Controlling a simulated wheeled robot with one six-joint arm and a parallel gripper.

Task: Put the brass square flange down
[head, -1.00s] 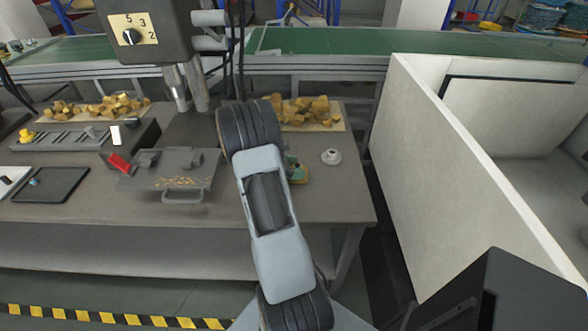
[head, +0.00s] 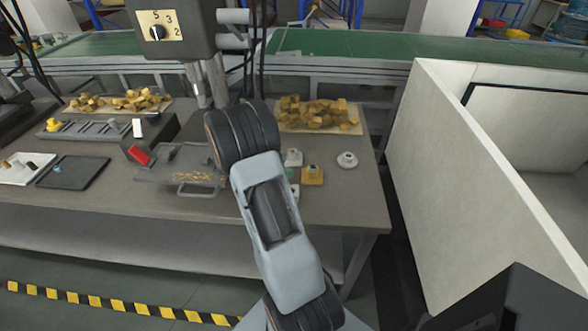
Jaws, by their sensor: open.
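The brass square flange (head: 313,177) is a small yellow-brown square piece with a dark, teal-tinted centre. It sits on the grey workbench (head: 340,205), just right of my arm, and no fingers show on it. My arm covers the middle of the head view and hides my gripper, so its fingertips do not show. A pale small part (head: 293,157) stands behind and left of the flange. Another pale part (head: 294,190) shows at the arm's edge, partly hidden. A white round flange (head: 347,160) lies to the right.
A board with brass-coloured pieces (head: 318,114) lies behind. The drill press head (head: 172,32) hangs at the upper left over a grey vise-like plate (head: 180,170). A white-walled enclosure (head: 455,170) stands right of the bench.

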